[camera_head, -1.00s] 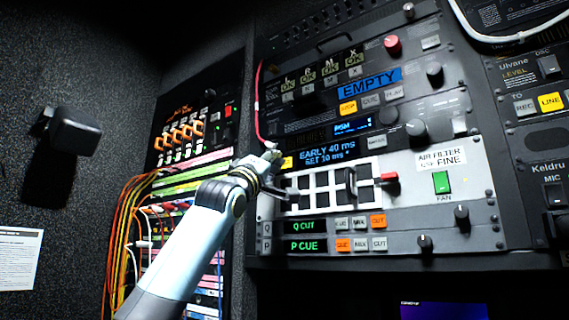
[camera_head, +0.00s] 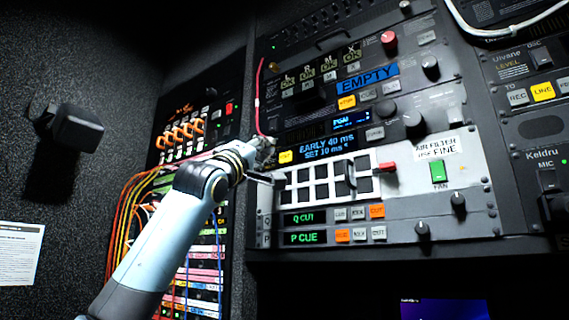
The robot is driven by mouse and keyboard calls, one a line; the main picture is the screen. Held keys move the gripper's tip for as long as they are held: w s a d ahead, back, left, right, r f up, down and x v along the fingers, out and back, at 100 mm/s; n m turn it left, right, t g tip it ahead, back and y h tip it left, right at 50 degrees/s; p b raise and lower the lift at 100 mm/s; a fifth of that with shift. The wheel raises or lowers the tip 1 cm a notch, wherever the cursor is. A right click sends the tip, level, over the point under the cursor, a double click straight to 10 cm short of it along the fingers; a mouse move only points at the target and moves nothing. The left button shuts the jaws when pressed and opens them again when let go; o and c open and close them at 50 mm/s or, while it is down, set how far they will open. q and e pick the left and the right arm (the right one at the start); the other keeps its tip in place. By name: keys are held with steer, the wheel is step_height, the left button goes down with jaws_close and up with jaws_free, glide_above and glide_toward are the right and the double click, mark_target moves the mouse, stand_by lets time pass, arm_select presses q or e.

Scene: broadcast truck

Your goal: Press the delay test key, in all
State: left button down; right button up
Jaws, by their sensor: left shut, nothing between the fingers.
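The delay unit's blue display (camera_head: 327,146) reads "EARLY 40 ms" and "SET 10 ms". A lit yellow key (camera_head: 286,157) sits at its left, and a grey key (camera_head: 375,134) sits at its right. I cannot read the label of either key. My left gripper (camera_head: 266,146) is shut and empty, at the left edge of the rack, just up and left of the yellow key. Whether its tips touch the panel I cannot tell. My right gripper is not in view.
A red cable (camera_head: 258,95) hangs down to beside my left gripper. Below the display is a white panel with a black-and-white grid (camera_head: 320,183) and a protruding handle (camera_head: 346,178). A patch bay (camera_head: 185,135) with orange cables stands at the left.

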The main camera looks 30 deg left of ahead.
arm_select(q)
steer(key=shift+s+a+b, duration=0.1)
steer(key=shift+s+b, duration=0.4)
steer(key=shift+s, duration=0.55)
steer(key=shift+f, duration=0.1)
